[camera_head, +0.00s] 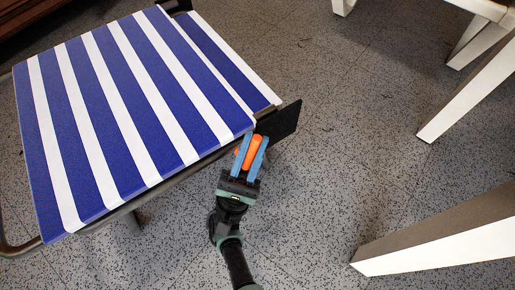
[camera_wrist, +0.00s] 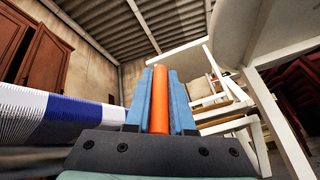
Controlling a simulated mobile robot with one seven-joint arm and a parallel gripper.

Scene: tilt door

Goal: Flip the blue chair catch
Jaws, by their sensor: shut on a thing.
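The blue-and-white striped chair (camera_head: 130,110) fills the upper left of the head view, and its striped edge (camera_wrist: 70,112) shows at the left of the wrist view. A dark plate (camera_head: 284,120) sticks out at its right corner. My gripper (camera_head: 254,142) is at that corner, its two blue fingers shut on an orange bar-like piece, which I take to be the chair catch (camera_head: 249,155). In the wrist view the orange catch (camera_wrist: 159,100) stands upright between the fingers. How it joins the chair is hidden.
White furniture legs (camera_head: 468,88) stand at the right, with another low white-sided beam (camera_head: 440,246) at lower right. A white chair (camera_wrist: 250,110) rises at the right of the wrist view. Speckled floor (camera_head: 340,110) is clear between the striped chair and these legs.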

